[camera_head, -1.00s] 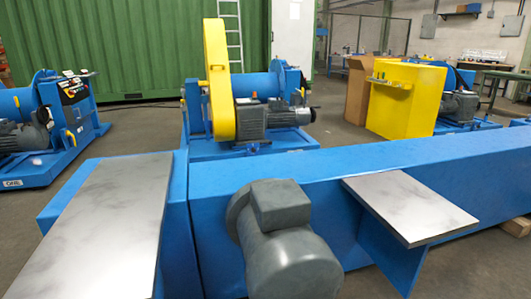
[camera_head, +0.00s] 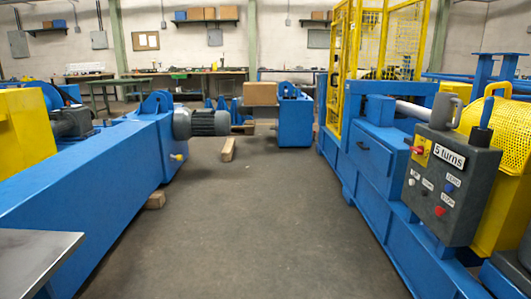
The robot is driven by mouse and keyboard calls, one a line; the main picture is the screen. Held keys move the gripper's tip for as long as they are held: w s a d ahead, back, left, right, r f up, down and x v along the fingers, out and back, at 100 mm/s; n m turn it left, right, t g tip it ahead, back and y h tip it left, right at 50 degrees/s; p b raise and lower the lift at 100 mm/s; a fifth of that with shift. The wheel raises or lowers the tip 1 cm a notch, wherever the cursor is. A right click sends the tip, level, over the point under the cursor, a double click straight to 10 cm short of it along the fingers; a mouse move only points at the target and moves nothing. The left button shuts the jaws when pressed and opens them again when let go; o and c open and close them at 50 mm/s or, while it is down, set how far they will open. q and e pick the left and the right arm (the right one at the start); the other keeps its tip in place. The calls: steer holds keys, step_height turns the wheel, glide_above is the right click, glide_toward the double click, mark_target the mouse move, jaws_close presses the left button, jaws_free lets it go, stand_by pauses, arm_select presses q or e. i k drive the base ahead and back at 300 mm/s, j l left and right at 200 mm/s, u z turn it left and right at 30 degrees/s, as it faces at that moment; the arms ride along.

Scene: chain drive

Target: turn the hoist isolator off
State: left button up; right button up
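A dark grey control box (camera_head: 450,185) stands at the right on a blue machine. A red switch handle on a yellow plate (camera_head: 419,151) is at its upper left, beside a label reading "5 turns" (camera_head: 449,155). White, blue and red buttons sit below. I cannot tell whether this switch is the hoist isolator, nor its on or off position. No other isolator is clearly readable. Neither of my grippers is in view.
Open grey floor (camera_head: 240,220) runs down the middle. A long blue beam (camera_head: 90,185) with a grey motor (camera_head: 208,122) borders it on the left. A wooden block (camera_head: 228,149) lies on the floor. A yellow mesh guard (camera_head: 392,40) stands back right.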

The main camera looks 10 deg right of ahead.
mark_target(419, 150)
steer(key=i+l+z, duration=0.1)
steer(key=z, duration=1.05)
steer(key=i+j+z, duration=0.1)
steer(key=i+j, duration=0.3)
steer(key=i+j+z, duration=0.15)
steer(key=i+j, duration=0.2)
steer(key=i+j+z, duration=0.1)
steer(key=i+j, duration=0.25)
steer(key=j, duration=0.2)
steer(key=i+j+z, duration=0.1)
steer(key=i+j, duration=0.2)
steer(key=j, duration=0.2)
